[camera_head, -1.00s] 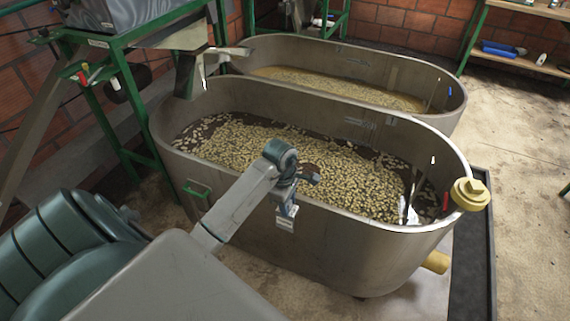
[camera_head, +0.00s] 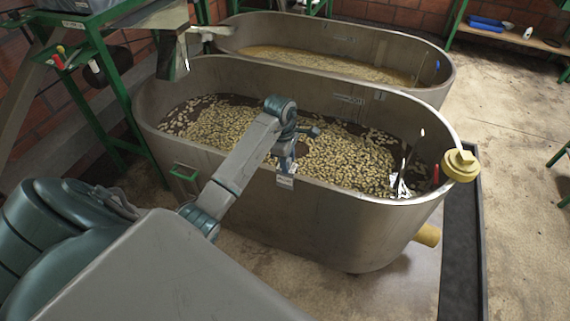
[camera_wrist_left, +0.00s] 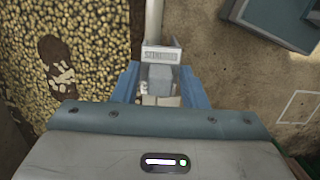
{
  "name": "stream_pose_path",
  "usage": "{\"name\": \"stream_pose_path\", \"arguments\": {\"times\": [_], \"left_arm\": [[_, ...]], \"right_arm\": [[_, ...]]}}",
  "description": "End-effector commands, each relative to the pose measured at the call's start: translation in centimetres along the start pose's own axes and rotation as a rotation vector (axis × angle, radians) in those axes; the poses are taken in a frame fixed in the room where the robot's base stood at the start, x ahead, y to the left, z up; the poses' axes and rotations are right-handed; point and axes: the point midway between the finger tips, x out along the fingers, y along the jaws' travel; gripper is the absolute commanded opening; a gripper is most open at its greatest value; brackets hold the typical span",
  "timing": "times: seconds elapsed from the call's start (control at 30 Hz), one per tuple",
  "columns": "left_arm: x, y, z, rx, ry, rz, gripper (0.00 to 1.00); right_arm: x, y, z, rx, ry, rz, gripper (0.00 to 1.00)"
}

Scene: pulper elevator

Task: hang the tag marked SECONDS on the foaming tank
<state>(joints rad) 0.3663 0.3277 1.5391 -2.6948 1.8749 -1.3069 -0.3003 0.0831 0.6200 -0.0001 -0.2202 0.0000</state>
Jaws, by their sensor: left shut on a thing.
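My left gripper (camera_head: 285,165) is at the front rim of the near steel tank (camera_head: 300,222), shut on a small pale tag (camera_head: 285,181). In the left wrist view, the tag (camera_wrist_left: 160,55) sits between the blue fingertips (camera_wrist_left: 160,80), and its small lettering appears to read SECONDS. The tag is at the end of the pale tank rim (camera_wrist_left: 153,20), with beans on one side and floor on the other. I cannot tell whether it touches the rim or rests on it. A second steel tank (camera_head: 395,88) stands behind. My right gripper is out of view.
Pale beans (camera_head: 340,160) fill the near tank. A green frame (camera_head: 90,120) stands at the left. Open floor (camera_head: 510,150) lies to the right.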

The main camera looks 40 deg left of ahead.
Motion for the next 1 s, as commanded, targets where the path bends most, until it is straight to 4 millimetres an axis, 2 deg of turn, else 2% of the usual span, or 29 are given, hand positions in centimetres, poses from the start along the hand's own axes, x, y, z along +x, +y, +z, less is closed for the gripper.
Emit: {"name": "stream_pose_path", "arguments": {"times": [0.13, 0.5, 1.0], "left_arm": [[0.1, 1.2, 0.0, 0.0, -0.001, 0.001, 0.17], [3.1, 1.1, -0.4, 0.001, 0.0, -0.001, 0.17], [3.9, 1.1, -0.5, 0.001, -0.001, 0.0, 0.17]], "right_arm": [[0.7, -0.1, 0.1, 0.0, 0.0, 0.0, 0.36], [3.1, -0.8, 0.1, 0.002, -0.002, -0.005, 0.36], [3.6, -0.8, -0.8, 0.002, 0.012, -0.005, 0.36]]}}
